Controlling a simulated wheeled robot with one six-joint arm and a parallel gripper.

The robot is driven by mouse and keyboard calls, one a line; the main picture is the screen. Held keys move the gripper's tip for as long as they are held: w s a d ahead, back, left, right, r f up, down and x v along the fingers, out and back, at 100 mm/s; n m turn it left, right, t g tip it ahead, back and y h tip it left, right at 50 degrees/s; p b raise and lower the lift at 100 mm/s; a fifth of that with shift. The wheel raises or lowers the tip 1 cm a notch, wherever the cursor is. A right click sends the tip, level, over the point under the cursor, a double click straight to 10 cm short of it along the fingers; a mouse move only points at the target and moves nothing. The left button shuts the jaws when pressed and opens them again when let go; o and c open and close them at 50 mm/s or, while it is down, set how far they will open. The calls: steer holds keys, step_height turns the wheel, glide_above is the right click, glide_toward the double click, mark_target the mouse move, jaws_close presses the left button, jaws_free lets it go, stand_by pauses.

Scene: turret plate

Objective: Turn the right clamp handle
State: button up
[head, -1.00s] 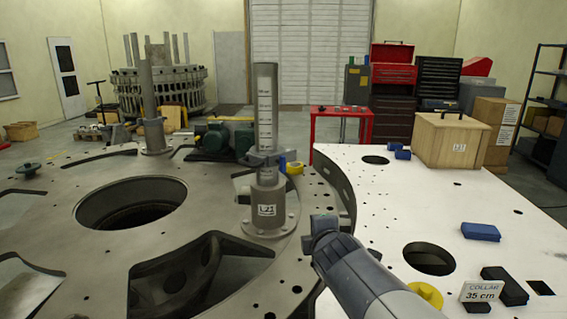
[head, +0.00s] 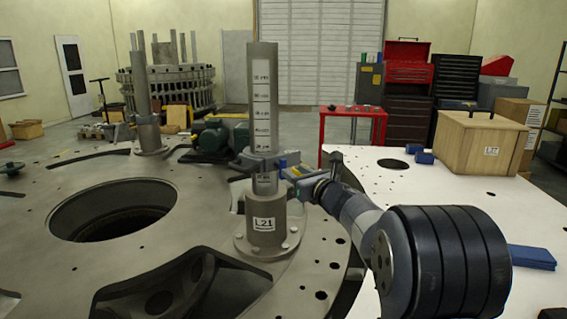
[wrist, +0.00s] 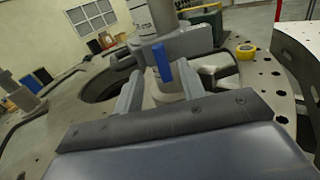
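A grey upright post (head: 262,100) with a scale strip stands in a flanged base labelled L21 (head: 263,222). A grey clamp (head: 258,160) is around the post just above the base. Its blue handle (head: 283,163) is on the right side of the clamp. The handle also shows upright in the wrist view (wrist: 162,62). My gripper (head: 296,174) is at the handle's right in the head view. In the wrist view my gripper (wrist: 160,80) has its two fingers apart, with the blue handle between them. Contact with the handle cannot be told.
The round turret plate (head: 205,220) has large openings. A white table (head: 400,190) at the right holds a wooden crate (head: 480,142) and blue blocks (head: 425,157). A yellow ring (wrist: 246,51) lies on the plate beyond the clamp. A second post (head: 142,95) stands farther left.

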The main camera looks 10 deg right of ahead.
mark_target(284, 165)
steer(key=p+x, duration=0.2)
steer(key=x, duration=0.5)
steer(key=shift+w+a+f, duration=0.1)
steer(key=shift+w, duration=0.2)
steer(key=shift+c, duration=0.2)
jaws_close()
